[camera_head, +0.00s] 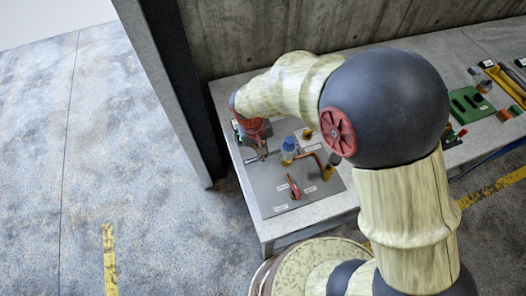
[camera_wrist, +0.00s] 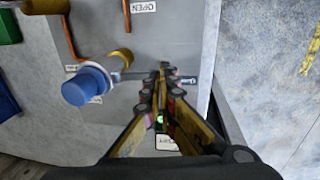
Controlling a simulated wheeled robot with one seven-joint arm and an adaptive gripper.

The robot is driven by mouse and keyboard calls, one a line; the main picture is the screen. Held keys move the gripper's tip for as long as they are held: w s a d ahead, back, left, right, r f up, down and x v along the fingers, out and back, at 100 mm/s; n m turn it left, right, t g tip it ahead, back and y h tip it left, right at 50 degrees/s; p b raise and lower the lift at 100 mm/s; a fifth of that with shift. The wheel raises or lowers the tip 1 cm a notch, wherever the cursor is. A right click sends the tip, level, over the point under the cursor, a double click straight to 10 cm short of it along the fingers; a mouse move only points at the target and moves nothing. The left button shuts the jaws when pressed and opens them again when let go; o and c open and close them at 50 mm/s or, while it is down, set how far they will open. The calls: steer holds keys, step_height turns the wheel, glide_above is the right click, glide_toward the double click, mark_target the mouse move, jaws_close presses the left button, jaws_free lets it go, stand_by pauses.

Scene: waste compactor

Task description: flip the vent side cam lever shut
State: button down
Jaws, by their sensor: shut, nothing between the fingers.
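A grey panel (camera_head: 265,192) on the bench carries valve parts and small white labels. A blue-capped fitting (camera_head: 288,146) stands on it and shows in the wrist view (camera_wrist: 86,86). A red-orange lever (camera_head: 293,187) lies nearer the panel's front. My gripper (camera_head: 262,155) is at the panel's left side, left of the blue cap. In the wrist view my gripper (camera_wrist: 160,72) has its fingertips together with nothing held. A thin grey bar (camera_wrist: 130,75) runs from beside the blue cap toward the fingertips; contact is unclear. The fingers hide what lies behind them. I cannot tell which part is the vent side cam lever.
Brass fittings (camera_wrist: 118,58) and an orange bar (camera_wrist: 68,38) stand near the blue cap. A dark post (camera_head: 185,80) and a concrete wall (camera_head: 270,35) border the bench. A green part (camera_head: 472,104) lies far right. Open floor (camera_head: 90,160) is at left.

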steer(key=f+h+b, duration=0.1)
steer(key=f+t+h+b, duration=0.1)
steer(key=h+b, duration=0.1)
steer(key=f+h+b, duration=0.2)
steer(key=shift+s+a+t, duration=0.1)
steer(key=shift+a+t, duration=0.2)
steer(key=f+h+b, duration=0.1)
steer(key=f+t+h+b, duration=0.1)
steer(key=h+b, duration=0.1)
steer(key=shift+d, duration=0.25)
steer(key=h, duration=0.1)
steer(key=h+b, duration=0.1)
steer(key=d+f+t+h+b, duration=0.1)
steer(key=shift+w+f+h, duration=0.1)
steer(key=shift+w+h, duration=0.15)
steer(key=shift+h, duration=0.05)
steer(key=shift+r, duration=0.2)
steer(key=shift+r+p, duration=0.55)
steer(key=shift+r, duration=0.25)
